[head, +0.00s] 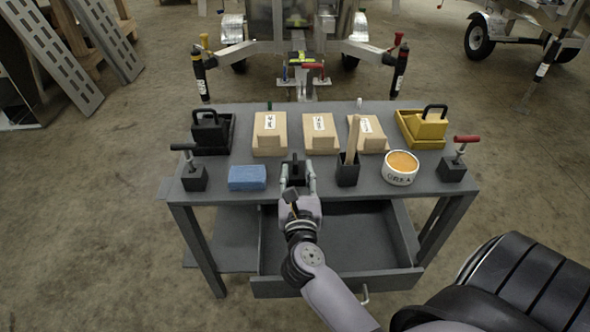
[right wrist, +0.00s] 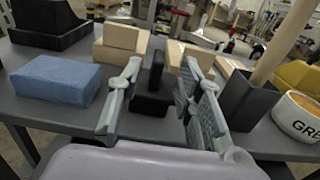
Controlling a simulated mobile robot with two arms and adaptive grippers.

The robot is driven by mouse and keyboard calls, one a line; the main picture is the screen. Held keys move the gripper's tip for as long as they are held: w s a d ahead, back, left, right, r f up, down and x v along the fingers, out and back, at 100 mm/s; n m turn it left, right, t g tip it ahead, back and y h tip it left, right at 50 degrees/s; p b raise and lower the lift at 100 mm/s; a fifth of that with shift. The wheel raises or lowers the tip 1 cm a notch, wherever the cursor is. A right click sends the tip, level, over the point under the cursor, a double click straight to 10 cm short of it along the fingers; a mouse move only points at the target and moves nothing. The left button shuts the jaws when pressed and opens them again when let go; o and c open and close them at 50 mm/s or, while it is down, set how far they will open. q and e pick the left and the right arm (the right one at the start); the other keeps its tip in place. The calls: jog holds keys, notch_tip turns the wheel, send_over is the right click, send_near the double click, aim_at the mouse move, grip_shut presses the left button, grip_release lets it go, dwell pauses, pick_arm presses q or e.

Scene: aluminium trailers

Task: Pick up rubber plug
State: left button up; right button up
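A small black piece with a block-like base and an upright tab, which looks like the rubber plug (right wrist: 153,92), stands on the grey table (head: 345,194) near its front edge. My right gripper (head: 297,176) reaches over the front edge towards it. In the right wrist view my right gripper (right wrist: 160,100) is open, with one finger on each side of the black piece in the picture. No firm contact shows, and I cannot tell how far the fingertips reach around it. My left gripper is not in view.
A blue block (head: 247,178) lies left of the gripper. A black holder (head: 347,172) with a wooden stick and a round white tin (head: 400,168) stand to the right. Wooden blocks (head: 269,134) line the back. An open drawer (head: 340,280) lies below my arm.

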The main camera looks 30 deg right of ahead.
aim_at(295, 168)
jog(key=x, duration=0.4)
jog(key=shift+w+d, duration=0.1)
jog(key=shift+w, duration=0.25)
grip_shut()
